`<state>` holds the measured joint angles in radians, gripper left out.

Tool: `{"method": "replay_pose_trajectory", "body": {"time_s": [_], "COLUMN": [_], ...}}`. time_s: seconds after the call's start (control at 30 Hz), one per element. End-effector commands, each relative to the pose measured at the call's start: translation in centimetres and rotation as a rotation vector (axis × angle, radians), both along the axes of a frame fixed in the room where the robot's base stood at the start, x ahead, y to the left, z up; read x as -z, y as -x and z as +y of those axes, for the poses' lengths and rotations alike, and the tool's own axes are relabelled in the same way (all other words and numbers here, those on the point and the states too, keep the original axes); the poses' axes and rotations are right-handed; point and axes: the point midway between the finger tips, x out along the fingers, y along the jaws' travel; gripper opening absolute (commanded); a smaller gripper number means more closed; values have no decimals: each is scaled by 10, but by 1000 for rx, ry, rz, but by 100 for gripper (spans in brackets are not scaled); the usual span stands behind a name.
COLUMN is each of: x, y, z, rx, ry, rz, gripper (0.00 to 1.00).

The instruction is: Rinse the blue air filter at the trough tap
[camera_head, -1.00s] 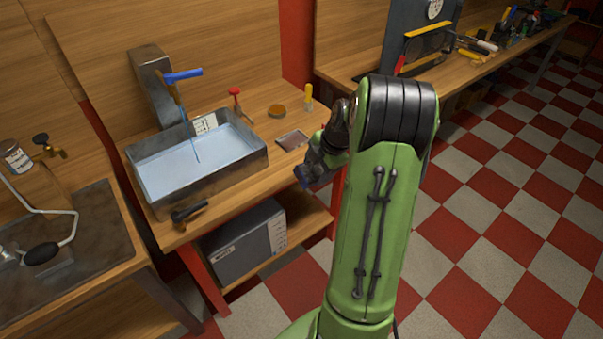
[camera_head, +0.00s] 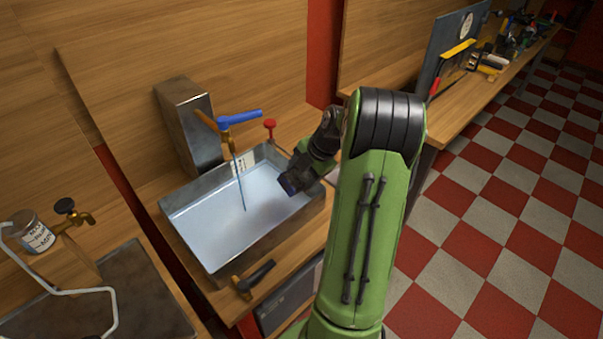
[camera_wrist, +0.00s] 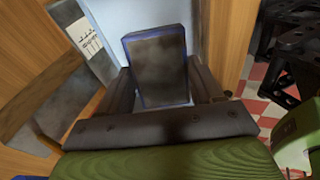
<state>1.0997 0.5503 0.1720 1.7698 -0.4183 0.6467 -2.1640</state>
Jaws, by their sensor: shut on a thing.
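The blue air filter (camera_wrist: 160,66), a blue frame around a dark, dirty-looking panel, is gripped between my gripper's (camera_wrist: 163,78) two fingers in the wrist view. In the head view my gripper (camera_head: 298,174) is over the right end of the trough (camera_head: 215,272), with the filter's blue edge (camera_head: 287,184) showing at its tip. The trough is a grey metal basin with a pale blue inside. The tap (camera_head: 240,118) has a blue lever, and a thin blue stream (camera_head: 241,185) falls from it into the basin, left of the filter. Contact between filter and basin cannot be told.
A black-handled brass valve (camera_head: 252,278) sits at the trough's front. A red-topped valve (camera_head: 270,128) stands behind its right part. A labelled tin (camera_head: 35,236) and another brass tap (camera_head: 74,214) are at left. Checkered floor lies open at right.

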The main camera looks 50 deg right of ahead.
Motion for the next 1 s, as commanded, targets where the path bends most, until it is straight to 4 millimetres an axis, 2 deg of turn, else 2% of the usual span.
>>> {"method": "replay_pose_trajectory", "body": {"time_s": [0.13,0.27,1.0], "x": [0,3,20], "y": [-1,-10,-82], "z": [0,6,50], "rx": [2,-3,-2], "ry": [-2,-2,-2], "rz": [-2,-3,-3], "gripper": [33,33,33]}}
